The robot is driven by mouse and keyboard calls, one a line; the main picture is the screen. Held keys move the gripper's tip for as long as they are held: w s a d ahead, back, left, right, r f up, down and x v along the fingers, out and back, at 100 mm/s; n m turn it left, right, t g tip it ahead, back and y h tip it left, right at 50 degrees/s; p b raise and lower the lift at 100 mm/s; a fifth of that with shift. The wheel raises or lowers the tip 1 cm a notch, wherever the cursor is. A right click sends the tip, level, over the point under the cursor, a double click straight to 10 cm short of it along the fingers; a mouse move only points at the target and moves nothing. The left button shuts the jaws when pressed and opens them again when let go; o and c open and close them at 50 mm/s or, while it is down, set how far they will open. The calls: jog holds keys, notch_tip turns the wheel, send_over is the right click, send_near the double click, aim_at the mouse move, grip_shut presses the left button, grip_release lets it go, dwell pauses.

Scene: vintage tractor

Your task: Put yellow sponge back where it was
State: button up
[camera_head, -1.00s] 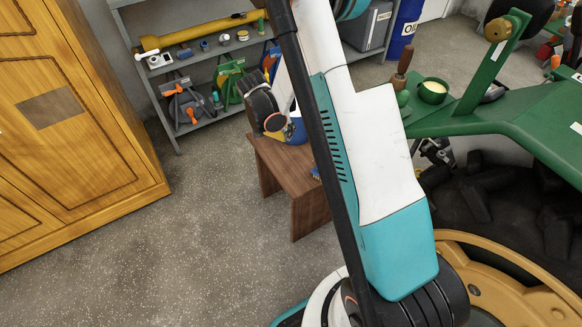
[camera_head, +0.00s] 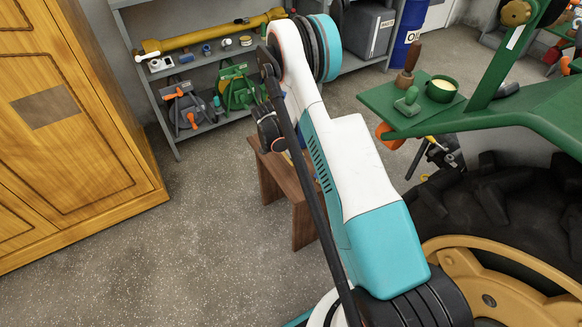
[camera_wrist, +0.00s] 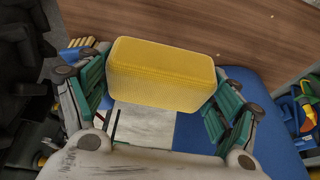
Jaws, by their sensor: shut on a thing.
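The yellow sponge (camera_wrist: 160,75) is in the middle of the wrist view, between the two fingers of my gripper (camera_wrist: 158,92), which is shut on it. Behind the sponge in that view are a brown wooden surface (camera_wrist: 235,30) and a blue object (camera_wrist: 262,95) with a pale grey-white patch (camera_wrist: 145,123). I cannot tell whether the sponge touches either. In the head view, my arm hides the gripper and sponge; the small wooden table (camera_head: 303,222) shows partly behind the arm.
A blue item with yellow bristle-like parts (camera_wrist: 80,47) lies beside the left finger. A grey shelf (camera_head: 165,100) with tools stands at the back, a wooden cabinet (camera_head: 75,120) at left. The green tractor (camera_head: 530,115) and its large tyre (camera_head: 480,205) are at right. The floor at centre left is clear.

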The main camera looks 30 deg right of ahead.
aim_at(291, 169)
notch_tip(291, 169, down, 7)
jog(key=shift+r+b, duration=0.1)
jog(key=shift+b, duration=0.95)
jog(key=o, duration=1.3)
